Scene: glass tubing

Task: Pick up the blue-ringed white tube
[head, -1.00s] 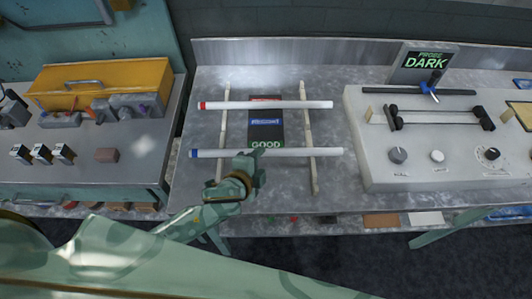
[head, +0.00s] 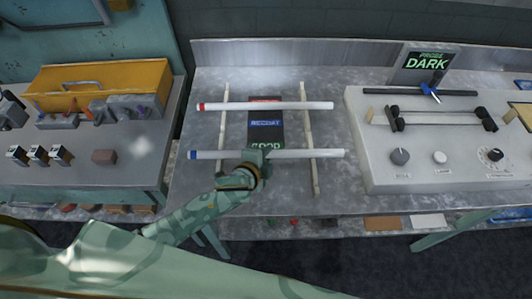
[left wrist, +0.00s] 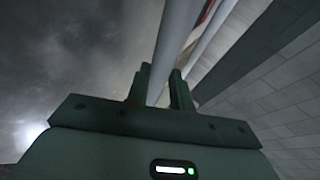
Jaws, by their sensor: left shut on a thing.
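The blue-ringed white tube (head: 215,154) lies level across two pale rails, its blue ring at the left end. My left gripper (head: 257,155) is at the middle of this tube, shut on it. In the left wrist view the tube (left wrist: 172,45) runs up from between the two fingers (left wrist: 160,88). A second white tube with a red ring (head: 270,106) lies parallel behind it on the same rails. I cannot tell whether the blue-ringed tube is lifted off the rails. My right gripper is not in view.
The left rail (head: 222,125) and right rail (head: 308,130) stand on the grey bench. A dark label panel (head: 264,130) lies between them, partly covered. A control box with knobs (head: 375,170) stands at right under a "DARK" sign (head: 426,64). A yellow toolbox (head: 95,78) is at left.

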